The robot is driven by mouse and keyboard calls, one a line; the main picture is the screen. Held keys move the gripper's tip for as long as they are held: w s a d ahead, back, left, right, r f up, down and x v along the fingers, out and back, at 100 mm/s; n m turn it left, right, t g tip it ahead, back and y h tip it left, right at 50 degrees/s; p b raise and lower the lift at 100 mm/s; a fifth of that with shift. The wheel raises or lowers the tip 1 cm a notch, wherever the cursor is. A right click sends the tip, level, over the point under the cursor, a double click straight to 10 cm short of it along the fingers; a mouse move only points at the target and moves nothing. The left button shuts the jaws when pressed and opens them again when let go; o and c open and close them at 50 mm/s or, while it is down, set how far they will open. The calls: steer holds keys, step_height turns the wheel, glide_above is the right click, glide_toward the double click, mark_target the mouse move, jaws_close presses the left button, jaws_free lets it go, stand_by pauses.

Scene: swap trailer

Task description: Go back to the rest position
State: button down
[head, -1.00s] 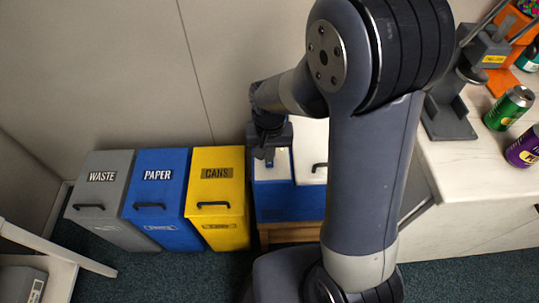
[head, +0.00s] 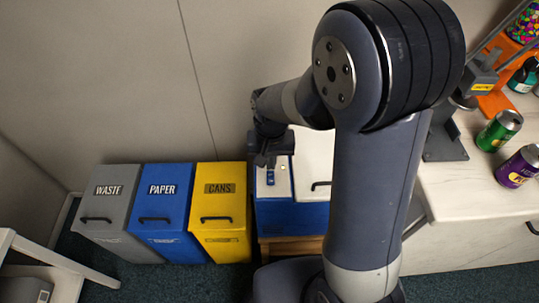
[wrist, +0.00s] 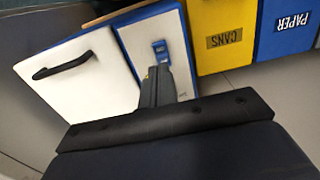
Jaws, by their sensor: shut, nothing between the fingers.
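My gripper (head: 265,160) is at the end of my bent arm, over the left part of a blue box with a white top (head: 290,215). In the wrist view the fingers (wrist: 159,72) are together, with nothing between them. They point at a small blue switch-like piece (wrist: 161,52) on the white panel, which also shows in the head view (head: 270,177). The gripper looks apart from it, though the exact gap is hard to tell. My arm hides part of the box's right side.
Grey WASTE (head: 105,205), blue PAPER (head: 162,205) and yellow CANS (head: 219,205) bins stand left of the box. At right, a white counter (head: 460,195) holds a green can (head: 499,131), a purple can (head: 519,167) and a grey stand (head: 443,140). A white shelf frame (head: 60,262) is at lower left.

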mark_target(271, 181)
steer(key=shift+f, duration=0.15)
step_height(271, 181, down, 7)
steer(key=b, duration=0.5)
steer(key=shift+b, duration=0.4)
steer(key=shift+r, duration=0.2)
steer(key=shift+r, duration=0.15)
